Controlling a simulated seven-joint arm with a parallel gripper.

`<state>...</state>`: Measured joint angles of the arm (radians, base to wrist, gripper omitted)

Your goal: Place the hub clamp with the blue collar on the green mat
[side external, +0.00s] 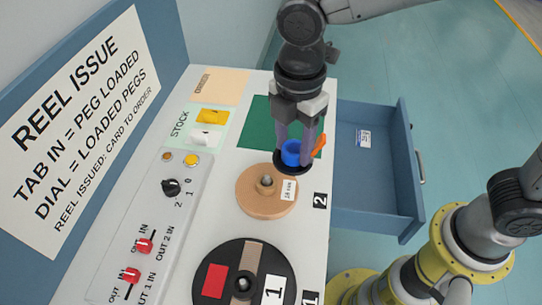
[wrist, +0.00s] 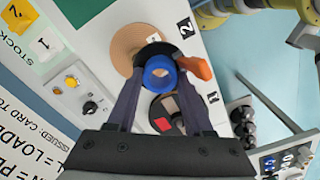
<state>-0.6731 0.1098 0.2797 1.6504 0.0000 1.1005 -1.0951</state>
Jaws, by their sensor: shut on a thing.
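The hub clamp with the blue collar (side external: 291,153) has a black flange and an orange lever. My gripper (side external: 294,160) is shut on it, one finger on each side of the collar. The clamp also shows between my fingers in the wrist view (wrist: 160,73), with the orange lever to the right. It appears held above the panel, near the front edge of the green mat (side external: 257,125) and behind the tan reel (side external: 252,192). My gripper hides part of the mat.
The tan reel sits around a peg at station 2. A black reel (side external: 215,255) with a red patch lies at station 1. Yellow and white stock cards (side external: 206,138), a dial (side external: 172,187) and red switches (side external: 144,245) are to the left. An open blue drawer (side external: 372,190) is at right.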

